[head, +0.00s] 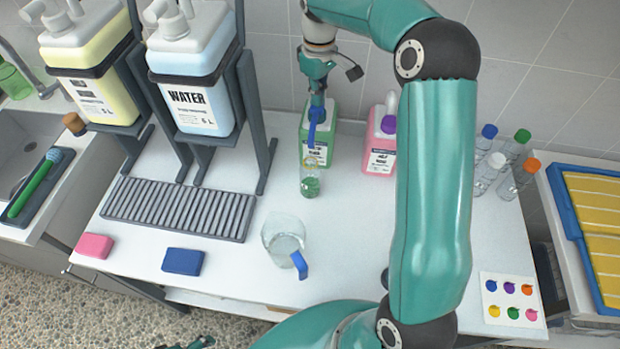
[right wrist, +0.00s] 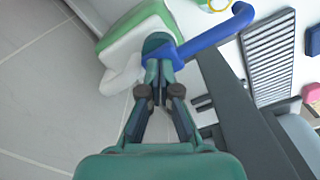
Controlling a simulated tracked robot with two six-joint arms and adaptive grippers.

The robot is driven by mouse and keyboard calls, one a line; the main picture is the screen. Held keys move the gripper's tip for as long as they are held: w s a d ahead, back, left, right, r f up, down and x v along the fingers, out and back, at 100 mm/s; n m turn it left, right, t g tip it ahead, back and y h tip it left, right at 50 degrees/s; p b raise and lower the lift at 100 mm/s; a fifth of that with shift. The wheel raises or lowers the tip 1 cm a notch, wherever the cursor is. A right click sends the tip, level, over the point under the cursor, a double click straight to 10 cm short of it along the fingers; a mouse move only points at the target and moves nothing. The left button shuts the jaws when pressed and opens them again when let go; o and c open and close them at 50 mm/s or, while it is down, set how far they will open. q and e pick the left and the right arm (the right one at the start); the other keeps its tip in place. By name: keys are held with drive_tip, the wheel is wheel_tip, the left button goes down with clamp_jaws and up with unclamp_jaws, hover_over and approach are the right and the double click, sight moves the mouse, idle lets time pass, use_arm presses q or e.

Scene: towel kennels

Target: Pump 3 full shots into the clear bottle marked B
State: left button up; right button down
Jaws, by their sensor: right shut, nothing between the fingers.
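A green jug (head: 317,150) with a white label stands at the back of the table. Its blue pump head (head: 312,125) points toward the front, and the nozzle also shows in the right wrist view (right wrist: 215,40). A small clear bottle (head: 310,186) with green liquid stands under the nozzle; a yellow ring is at its neck, and I cannot read a letter on it. My right gripper (head: 317,98) is shut and empty, its fingertips (right wrist: 162,62) at the top of the pump head. A dark green piece at the bottom edge may be my left gripper (head: 198,343); its jaws are unclear.
A pink jug (head: 380,150) with a purple pump stands to the right. A clear pitcher (head: 284,240) is in front. Capped bottles (head: 488,172) stand at the right, near a colour-dot card (head: 511,300). A rack holds the WATER container (head: 195,95) at the left.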

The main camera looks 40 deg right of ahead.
drive_tip(key=shift+r+p, duration=1.85)
drive_tip(key=shift+r, duration=0.15)
drive_tip(key=shift+r+p, duration=0.6)
drive_tip(key=shift+r, duration=0.45)
drive_tip(key=shift+r, duration=3)
